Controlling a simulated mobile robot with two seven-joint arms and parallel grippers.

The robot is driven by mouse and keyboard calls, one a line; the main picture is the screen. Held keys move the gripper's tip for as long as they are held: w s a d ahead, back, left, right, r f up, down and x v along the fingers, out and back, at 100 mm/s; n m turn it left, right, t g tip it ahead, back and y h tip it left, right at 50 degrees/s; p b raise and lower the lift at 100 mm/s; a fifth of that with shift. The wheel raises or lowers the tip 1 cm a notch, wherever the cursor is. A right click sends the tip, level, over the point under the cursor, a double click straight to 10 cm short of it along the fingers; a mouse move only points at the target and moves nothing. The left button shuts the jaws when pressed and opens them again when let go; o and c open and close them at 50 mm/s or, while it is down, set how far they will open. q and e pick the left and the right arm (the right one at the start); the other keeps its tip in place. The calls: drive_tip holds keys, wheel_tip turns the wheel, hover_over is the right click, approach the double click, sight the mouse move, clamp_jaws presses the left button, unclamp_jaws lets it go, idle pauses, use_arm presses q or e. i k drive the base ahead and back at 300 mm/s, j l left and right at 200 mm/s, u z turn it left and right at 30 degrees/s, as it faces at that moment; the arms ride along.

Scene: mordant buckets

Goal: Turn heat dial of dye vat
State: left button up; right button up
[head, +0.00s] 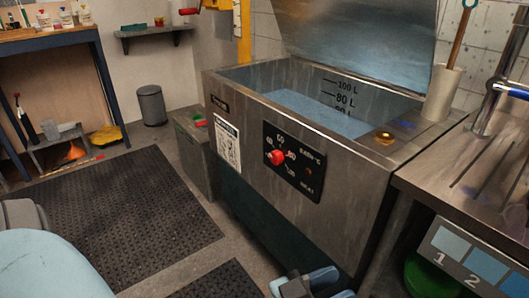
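The dye vat (230,130) is a large steel tank with its lid raised, holding blue liquid (300,108). Its front carries a black control panel (300,180) with a red heat dial (277,157) ringed by white numbers. The dial's exact setting is too small to read. A small reddish light (309,172) sits right of the dial. Nothing touches the dial. A light blue and grey part of my arm shows at the lower left; my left gripper is not visible. Grey and blue parts of mine show at the bottom edge, cut off, below the panel and apart from it.
A steel counter (440,185) adjoins the vat on the right, with a numbered colour chart (465,258) on its front. A grey box (195,145) stands at the vat's left end. Black mats (130,215) cover the floor before the vat. A bin (152,105) stands behind.

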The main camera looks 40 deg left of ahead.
sight(276, 156)
drive_tip(key=i+j+z, duration=0.15)
drive_tip(key=j, duration=1.1)
drive_tip(key=j+z, duration=0.1)
drive_tip(key=j, duration=1.15)
drive_tip(key=j+z, duration=0.15)
drive_tip(key=j, duration=1.1)
drive_tip(key=k+j+z, duration=0.15)
drive_tip(key=j, duration=1.1)
